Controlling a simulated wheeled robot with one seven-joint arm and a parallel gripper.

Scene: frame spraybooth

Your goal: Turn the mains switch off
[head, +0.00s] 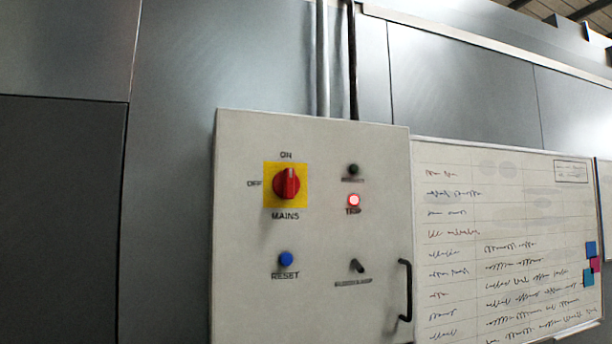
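The mains switch (286,184) is a red rotary knob on a yellow square plate, on the upper left of a light grey control box (322,298). The label ON is above it, OFF is to its left and MAINS is below it. The knob's pale pointer mark is upright, towards ON. My gripper is not in view, and nothing covers the switch.
The box also carries a lit red TRIP lamp (354,201), a dark lamp (353,170), a blue RESET button (286,259), a black selector (357,266) and a protruding black handle (405,290). A whiteboard (515,162) hangs to the right. The area before the box looks clear.

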